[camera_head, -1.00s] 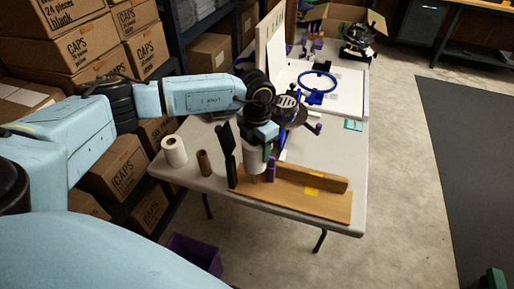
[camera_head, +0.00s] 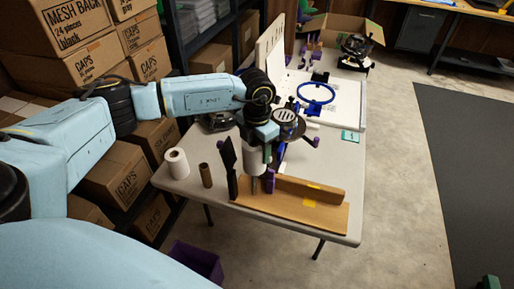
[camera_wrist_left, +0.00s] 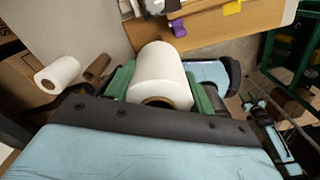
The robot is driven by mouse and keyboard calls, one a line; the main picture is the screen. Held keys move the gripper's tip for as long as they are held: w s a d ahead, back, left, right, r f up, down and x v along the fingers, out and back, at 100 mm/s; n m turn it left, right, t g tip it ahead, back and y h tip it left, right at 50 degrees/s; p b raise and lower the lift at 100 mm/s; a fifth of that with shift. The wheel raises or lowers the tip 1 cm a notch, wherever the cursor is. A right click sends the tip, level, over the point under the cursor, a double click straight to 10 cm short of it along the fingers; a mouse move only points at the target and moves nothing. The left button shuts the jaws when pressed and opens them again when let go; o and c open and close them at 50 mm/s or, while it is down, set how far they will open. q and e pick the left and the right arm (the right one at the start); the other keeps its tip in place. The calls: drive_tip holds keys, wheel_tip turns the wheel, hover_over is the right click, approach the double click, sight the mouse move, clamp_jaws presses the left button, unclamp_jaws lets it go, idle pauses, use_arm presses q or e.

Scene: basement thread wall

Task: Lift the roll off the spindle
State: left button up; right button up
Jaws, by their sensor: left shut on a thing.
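My left gripper (camera_head: 256,160) is shut on a white roll (camera_wrist_left: 162,72) with a brown core. In the left wrist view its green finger pads press on both sides of the roll. In the head view the roll also shows (camera_head: 253,163), roughly upright below my wrist and behind the near edge of the wooden board. The open end of the core faces the wrist camera. I cannot make out the spindle, nor whether it is inside the roll.
A second white roll (camera_head: 176,163) and a brown tube (camera_head: 205,175) stand on the table's left side. The L-shaped wooden board (camera_head: 322,216) lies at the front. A black upright piece (camera_head: 230,168) stands close by the held roll. A blue ring (camera_head: 317,92) is farther back.

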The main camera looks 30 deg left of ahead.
drive_tip(key=r+p, duration=0.3)
drive_tip(key=shift+d, duration=0.2)
idle(0.4)
